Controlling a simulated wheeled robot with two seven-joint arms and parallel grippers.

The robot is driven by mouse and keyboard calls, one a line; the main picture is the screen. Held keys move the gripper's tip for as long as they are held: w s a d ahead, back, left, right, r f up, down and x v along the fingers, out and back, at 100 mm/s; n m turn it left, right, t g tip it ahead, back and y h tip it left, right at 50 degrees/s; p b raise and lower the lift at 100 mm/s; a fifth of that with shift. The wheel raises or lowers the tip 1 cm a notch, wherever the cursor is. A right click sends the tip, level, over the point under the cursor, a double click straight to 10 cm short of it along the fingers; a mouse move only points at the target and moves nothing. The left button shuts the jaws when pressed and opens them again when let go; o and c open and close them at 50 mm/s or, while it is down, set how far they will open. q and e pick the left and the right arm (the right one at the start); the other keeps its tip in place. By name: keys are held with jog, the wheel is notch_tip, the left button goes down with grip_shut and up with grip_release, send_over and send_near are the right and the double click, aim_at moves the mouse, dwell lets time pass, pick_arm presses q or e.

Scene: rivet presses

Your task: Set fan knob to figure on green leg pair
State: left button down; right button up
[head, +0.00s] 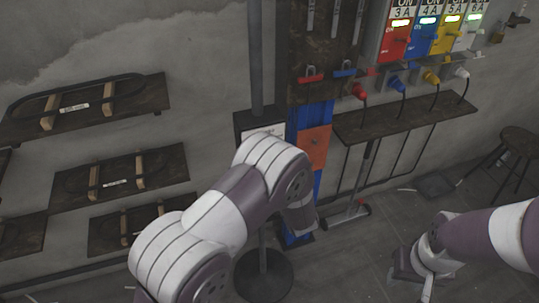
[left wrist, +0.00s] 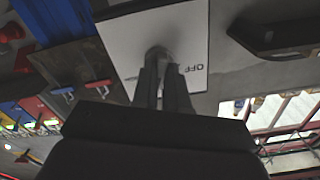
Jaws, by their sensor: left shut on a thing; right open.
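The fan control is a dark box (head: 246,119) with a white face, in the middle of the head view in front of the grey pole. My left arm covers much of it there, and hides my left gripper. In the left wrist view the white face (left wrist: 128,42) carries the word OFF, and my left gripper (left wrist: 163,62) is shut on a grey knob (left wrist: 158,51) at its middle. The figure that the knob points to is hidden. My right gripper (head: 424,284) is open and empty, low at the right of the head view. I cannot make out a green leg pair.
Dark wall shelves (head: 150,96) with tagged wooden pieces hang at the left. Red, blue, yellow and white switch boxes (head: 396,42) stand above a dark ledge (head: 390,125) with hanging plugs. A stool (head: 519,139) is at the far right. Some floor is clear.

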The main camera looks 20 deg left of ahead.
pick_arm(q)
jog(key=c, duration=1.1)
grip_release()
jog(key=shift+c, duration=0.2)
jog(key=shift+s+d, duration=0.1)
jog(key=b+v, duration=0.2)
jog(key=v, duration=1)
jog(key=shift+s, duration=0.2)
jog(key=shift+d, duration=0.1)
